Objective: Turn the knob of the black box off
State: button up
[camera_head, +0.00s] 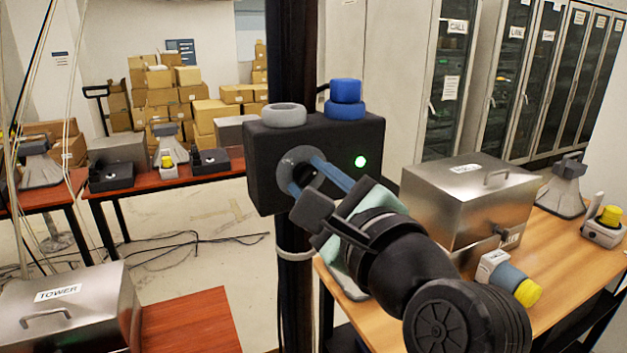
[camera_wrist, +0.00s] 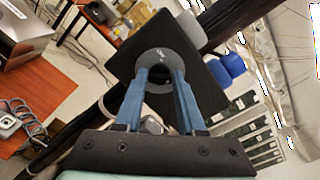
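The black box (camera_head: 345,135) is fixed to a dark upright post, with a lit green light (camera_head: 361,162) on its front. A grey round dial ring surrounds its dark knob (camera_head: 304,172). My gripper (camera_head: 311,176) reaches up to this front face. In the wrist view, the black box (camera_wrist: 205,80) is tilted, and the knob (camera_wrist: 159,83) shows between the blue fingertips of my gripper (camera_wrist: 162,80). The fingers stand apart, one on each side of the knob. Whether they touch it I cannot tell.
A grey ring (camera_head: 284,115) and a blue knob-like piece (camera_head: 345,98) sit on top of the box. Another metal case (camera_head: 70,310) stands at lower left. Cabinets line the back right.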

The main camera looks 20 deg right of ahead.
grip_shut()
jog(key=shift+n, duration=0.4)
jog(key=n, duration=0.3)
jog(key=shift+f+n, duration=0.15)
jog(key=shift+n, duration=0.25)
jog(key=n, duration=0.4)
jog(key=shift+f+n+b, duration=0.1)
jog(key=shift+n+b, duration=0.2)
jog(key=shift+b, duration=0.1)
jog(key=n, duration=0.4)
jog(key=shift+f+b, duration=0.1)
jog(key=shift+b, duration=0.3)
jog(key=n+b, duration=0.1)
jog(key=n, duration=0.3)
jog(key=shift+n, duration=0.3)
